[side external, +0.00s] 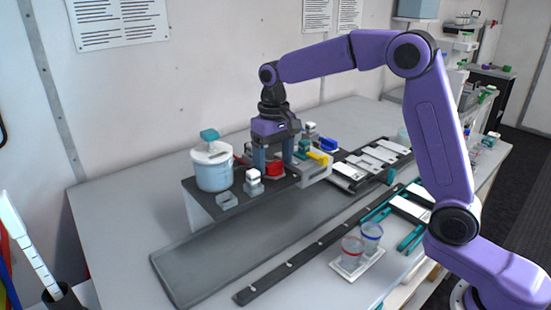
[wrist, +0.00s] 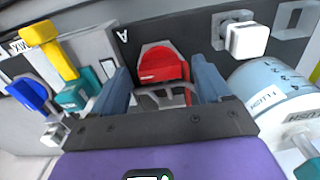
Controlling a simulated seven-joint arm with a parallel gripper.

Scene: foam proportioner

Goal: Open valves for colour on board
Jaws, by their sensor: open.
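My gripper (side external: 274,166) is open and points down over the dark stand, with one finger on each side of the red valve handle (side external: 275,169). In the wrist view the red handle (wrist: 162,65) lies between the two blue-grey fingers with gaps on both sides. A yellow handle (side external: 318,158), a blue handle (side external: 328,144) and a teal handle (side external: 303,147) sit right of my gripper; in the wrist view yellow (wrist: 50,50), blue (wrist: 30,90) and teal (wrist: 73,96) are at left. A plate beside the red handle bears an "A". No colour notice is readable.
A light-blue tank (side external: 213,170) with a white lid and teal knob stands left of my gripper; the wrist view shows "FLUSH" on it. A white knob (side external: 253,182) stands close by. Two cups (side external: 352,250) are at front. The grey tray (side external: 215,262) is empty.

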